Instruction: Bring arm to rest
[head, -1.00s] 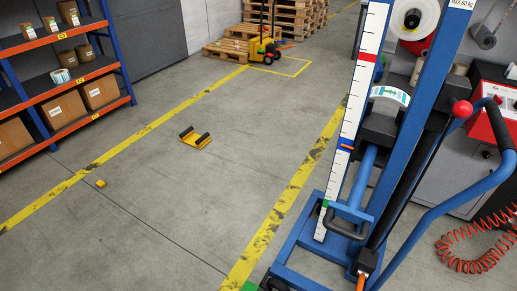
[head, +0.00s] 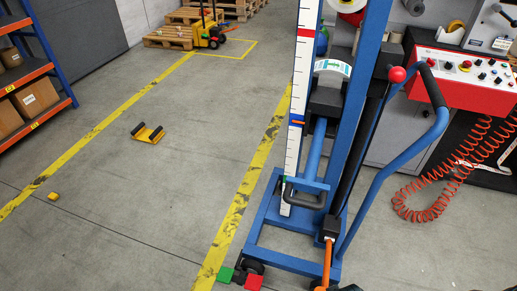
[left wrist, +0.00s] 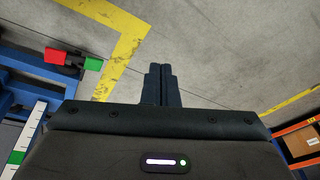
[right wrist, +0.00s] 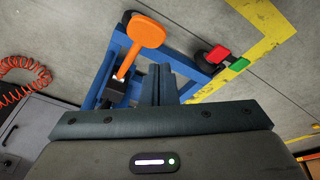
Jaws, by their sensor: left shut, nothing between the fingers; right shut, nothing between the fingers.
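My left gripper (left wrist: 159,85) is shut and empty in the left wrist view, above bare grey floor and a yellow line. My right gripper (right wrist: 158,84) is shut and empty in the right wrist view, close in the picture to the blue lift's base and its orange pedal (right wrist: 146,30). Neither gripper shows clearly in the head view.
A red control box (head: 465,75) with a coiled orange hose (head: 440,190) is at the right. An orange shelf (head: 40,116) with boxes stands at the left. A yellow wedge (head: 148,133) lies on the floor. A pallet truck (head: 207,35) stands at the back.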

